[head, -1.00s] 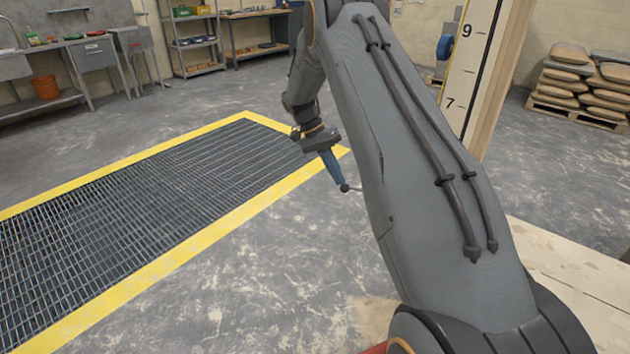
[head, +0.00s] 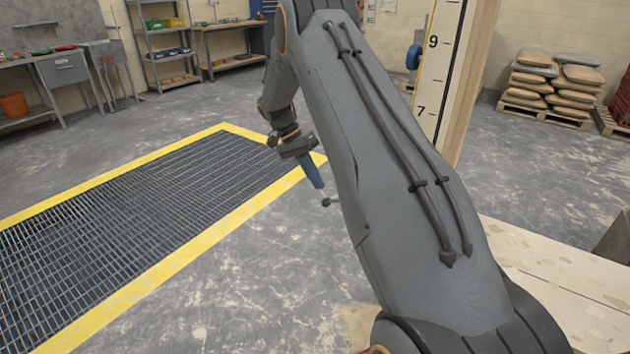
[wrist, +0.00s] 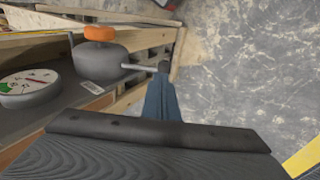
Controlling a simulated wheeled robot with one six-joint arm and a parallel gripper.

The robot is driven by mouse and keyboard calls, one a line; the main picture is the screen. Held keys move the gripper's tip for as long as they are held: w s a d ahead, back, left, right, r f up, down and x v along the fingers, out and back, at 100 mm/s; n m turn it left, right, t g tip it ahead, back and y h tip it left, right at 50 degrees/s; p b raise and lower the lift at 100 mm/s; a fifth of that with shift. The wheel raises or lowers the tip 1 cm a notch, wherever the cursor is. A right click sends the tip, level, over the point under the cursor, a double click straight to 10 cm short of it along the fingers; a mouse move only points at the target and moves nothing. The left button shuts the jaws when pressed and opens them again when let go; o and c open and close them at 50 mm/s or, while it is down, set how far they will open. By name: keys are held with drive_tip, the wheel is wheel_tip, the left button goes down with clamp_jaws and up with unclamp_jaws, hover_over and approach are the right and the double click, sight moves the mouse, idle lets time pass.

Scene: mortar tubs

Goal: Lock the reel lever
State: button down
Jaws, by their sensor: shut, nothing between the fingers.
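The reel lever is a thin metal rod with a dark ball end (wrist: 163,67). In the wrist view it sticks out to the right from a dark round housing (wrist: 100,62) with an orange knob (wrist: 99,33) on top. My gripper (wrist: 162,92) is shut and empty, its blue fingers pointing at the ball end. The fingertips are at or just short of the ball; I cannot tell if they touch. In the head view my gripper (head: 318,182) hangs down left of my arm, with the ball end (head: 326,202) just below. My arm hides the housing there.
A round dial (wrist: 28,87) sits left of the housing on a dark shelf by wooden boards. A yellow-edged floor grating (head: 150,205) lies at left. A scale board (head: 440,75) stands behind my arm; a pale wooden top (head: 560,275) is at right. The floor right of the lever is open.

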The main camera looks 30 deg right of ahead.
drive_tip(key=w+a+r+b, duration=0.3)
drive_tip(key=w+a+r, duration=0.3)
drive_tip(key=w+r, duration=0.2)
drive_tip(key=shift+w+r, duration=0.4)
drive_tip(key=shift+w, duration=0.05)
drive_tip(key=shift+a, duration=0.15)
drive_tip(key=s+a+f+n+t+y, duration=0.1)
drive_tip(key=s+a+n, duration=0.3)
drive_tip(key=s, duration=0.8)
drive_tip(key=s+a+f+n+t+y, duration=0.1)
drive_tip(key=s+a+n, duration=0.3)
drive_tip(key=s, duration=0.9)
drive_tip(key=s+a+f+n+t+y, duration=0.1)
drive_tip(key=s+a+n, duration=0.3)
drive_tip(key=s, duration=0.9)
drive_tip(key=shift+s+t+y+p, duration=0.2)
drive_tip(key=shift+t+y+p, duration=0.25)
drive_tip(key=shift+t, duration=0.45)
